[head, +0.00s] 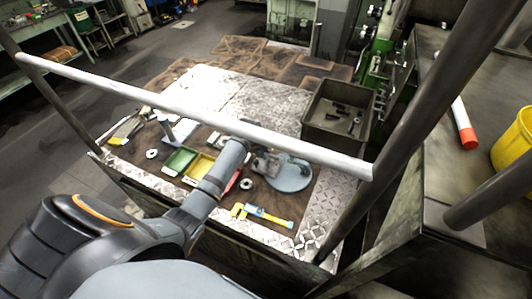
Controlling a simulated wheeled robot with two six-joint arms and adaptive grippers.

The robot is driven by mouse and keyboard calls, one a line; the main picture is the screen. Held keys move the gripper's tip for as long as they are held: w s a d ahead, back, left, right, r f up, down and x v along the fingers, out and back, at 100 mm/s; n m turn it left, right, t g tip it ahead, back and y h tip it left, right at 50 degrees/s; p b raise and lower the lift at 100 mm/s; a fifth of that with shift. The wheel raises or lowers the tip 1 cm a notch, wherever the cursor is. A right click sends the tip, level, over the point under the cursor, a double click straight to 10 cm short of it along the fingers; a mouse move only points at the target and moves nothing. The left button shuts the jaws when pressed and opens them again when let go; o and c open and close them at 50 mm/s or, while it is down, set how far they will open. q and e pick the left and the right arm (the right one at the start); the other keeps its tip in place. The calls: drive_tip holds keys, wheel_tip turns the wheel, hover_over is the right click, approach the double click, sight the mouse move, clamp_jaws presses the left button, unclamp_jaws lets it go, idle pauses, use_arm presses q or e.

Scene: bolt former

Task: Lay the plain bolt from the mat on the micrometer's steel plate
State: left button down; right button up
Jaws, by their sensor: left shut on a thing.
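My left arm reaches in from the lower left. Its gripper (267,164) is at the left edge of a round grey plate (290,176) on the bench. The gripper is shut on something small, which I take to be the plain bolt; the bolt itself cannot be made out. I cannot tell whether the gripper touches the round plate. A brown mat (222,212) lies under the small items. I cannot tell for sure which item is the micrometer or its steel plate. My right gripper is not in view.
A green tray (180,160) and a yellow tray (200,166) sit left of my forearm. A yellow and blue tool (268,217) lies in front. A dark bin (335,117) with several dark parts stands behind right. A white rail (130,92) crosses above the bench.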

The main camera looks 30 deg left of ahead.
use_arm(q)
drive_tip(key=shift+f+b, duration=0.3)
drive_tip(key=shift+f, duration=0.4)
drive_tip(key=c, duration=1.3)
unclamp_jaws()
drive_tip(key=v, duration=1.2)
